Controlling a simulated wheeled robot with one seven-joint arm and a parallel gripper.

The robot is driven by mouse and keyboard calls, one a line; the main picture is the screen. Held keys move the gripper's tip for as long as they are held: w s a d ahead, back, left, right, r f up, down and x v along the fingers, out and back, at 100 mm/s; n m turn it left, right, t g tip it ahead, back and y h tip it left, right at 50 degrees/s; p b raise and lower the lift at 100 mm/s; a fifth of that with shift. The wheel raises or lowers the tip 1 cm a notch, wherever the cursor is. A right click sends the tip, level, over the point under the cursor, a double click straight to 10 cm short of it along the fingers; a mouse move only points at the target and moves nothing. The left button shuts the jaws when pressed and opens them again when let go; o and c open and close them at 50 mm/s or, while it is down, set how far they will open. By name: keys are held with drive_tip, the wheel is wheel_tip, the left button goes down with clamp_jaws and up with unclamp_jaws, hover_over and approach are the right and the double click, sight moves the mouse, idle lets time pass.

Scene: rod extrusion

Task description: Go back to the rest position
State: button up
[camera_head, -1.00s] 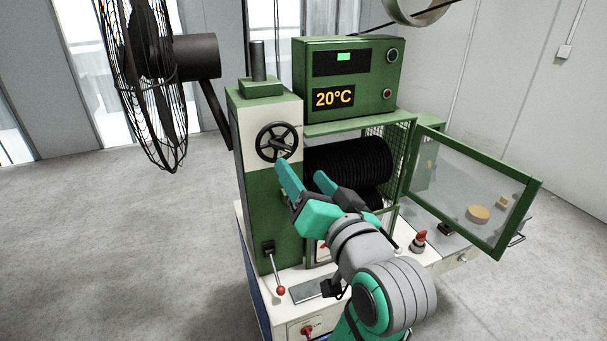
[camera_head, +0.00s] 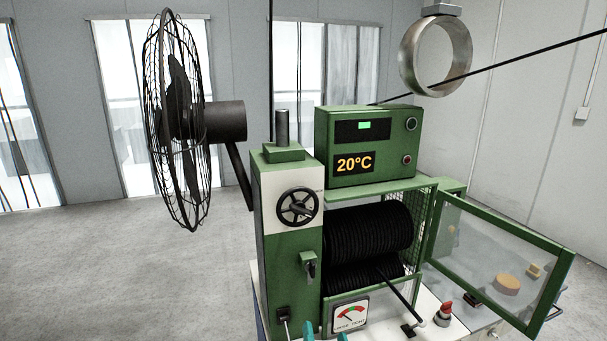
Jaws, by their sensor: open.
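Only the two teal fingertips of my gripper (camera_head: 324,334) show, at the bottom edge of the head view. They are apart, with nothing seen between them. The rest of my arm is out of view. The fingertips appear low in front of the green and white machine (camera_head: 287,215), below its handwheel (camera_head: 297,207) and beside the gauge (camera_head: 349,316). I cannot tell how far they are from the machine.
A glazed green door (camera_head: 500,262) stands open at the right. Black rollers (camera_head: 368,235) sit in the machine's opening, with a dark lever (camera_head: 400,295) in front. A caged fan (camera_head: 178,120) stands at the left. The floor at left is clear.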

drive_tip(key=s+a+f+n+g+h, duration=0.1)
drive_tip(key=s+f+h, duration=0.1)
drive_tip(key=s+f, duration=1.45)
drive_tip(key=s+a+f+n, duration=0.1)
drive_tip(key=s+a, duration=0.1)
drive_tip(key=s, duration=0.7)
drive_tip(key=s+a+f+n, duration=0.2)
drive_tip(key=s, duration=0.8)
drive_tip(key=shift+s+f+g, duration=0.25)
drive_tip(key=shift+s+g, duration=0.05)
